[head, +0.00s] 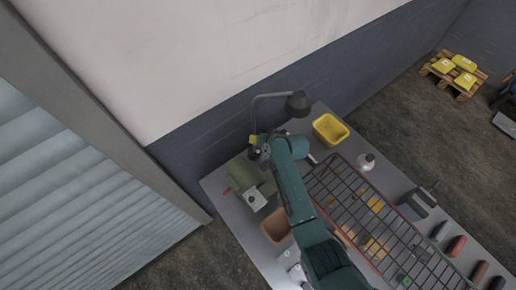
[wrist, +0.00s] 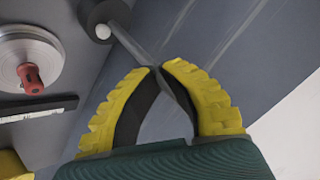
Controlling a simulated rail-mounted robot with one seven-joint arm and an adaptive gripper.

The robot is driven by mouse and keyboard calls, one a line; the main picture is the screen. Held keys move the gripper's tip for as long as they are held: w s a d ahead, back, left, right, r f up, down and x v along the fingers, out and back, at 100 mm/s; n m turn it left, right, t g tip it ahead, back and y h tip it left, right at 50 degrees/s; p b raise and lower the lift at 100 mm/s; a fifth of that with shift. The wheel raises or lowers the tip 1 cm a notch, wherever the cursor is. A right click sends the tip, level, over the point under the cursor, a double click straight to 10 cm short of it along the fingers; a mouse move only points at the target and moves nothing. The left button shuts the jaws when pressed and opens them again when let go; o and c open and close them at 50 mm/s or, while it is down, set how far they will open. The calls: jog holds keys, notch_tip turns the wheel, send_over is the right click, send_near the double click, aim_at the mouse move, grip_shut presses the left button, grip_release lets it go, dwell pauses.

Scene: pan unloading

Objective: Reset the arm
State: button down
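My green arm reaches up over the workbench (head: 222,190) in the head view. My gripper (head: 254,144) is at its far end, near the back wall and beside the pole of a dark lamp (head: 298,103). In the wrist view my gripper (wrist: 161,68) has two yellow ribbed fingers with dark inner pads. Their tips come together, and I see nothing held between them. A grey rod with a dark round head (wrist: 103,22) passes close to the tips; I cannot tell whether it touches them.
A green machine (head: 243,174) stands left of my arm. A brown bin (head: 275,224), yellow bin (head: 330,129), white bottle (head: 366,162) and wire rack (head: 343,185) are on the bench. A metal disc (wrist: 25,55) with a red knob shows in the wrist view. The pallet (head: 455,76) is far off.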

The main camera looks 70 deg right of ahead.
dwell(0.4)
jog(key=w+a+r+n+t+y+p, duration=0.35)
jog(key=w+a+r+n+p, duration=0.25)
jog(key=w+a+r, duration=1.25)
jog(key=w+a+r+n+t+p, duration=0.1)
jog(key=a+r, duration=0.3)
jog(key=r, duration=0.2)
jog(key=w+a+r+n+t, duration=0.1)
jog(key=a+r, duration=0.3)
jog(key=r, duration=0.3)
jog(key=s+a+r+n+t+y+p, duration=0.1)
jog(key=a+r+n+t, duration=0.1)
jog(key=a+r, duration=0.5)
jog(key=s+a+r+n+t+p, duration=0.1)
jog(key=s+a+r+n+t, duration=0.1)
jog(key=r, duration=0.9)
jog(key=s+r+n+t+h, duration=0.1)
jog(key=s+r+t, duration=0.3)
jog(key=s+r, duration=0.8)
notch_tip(320, 180, up, 2)
jog(key=shift+s+a+r+p, duration=0.25)
jog(key=shift+s+a+p, duration=0.1)
jog(key=shift+s+a, duration=0.1)
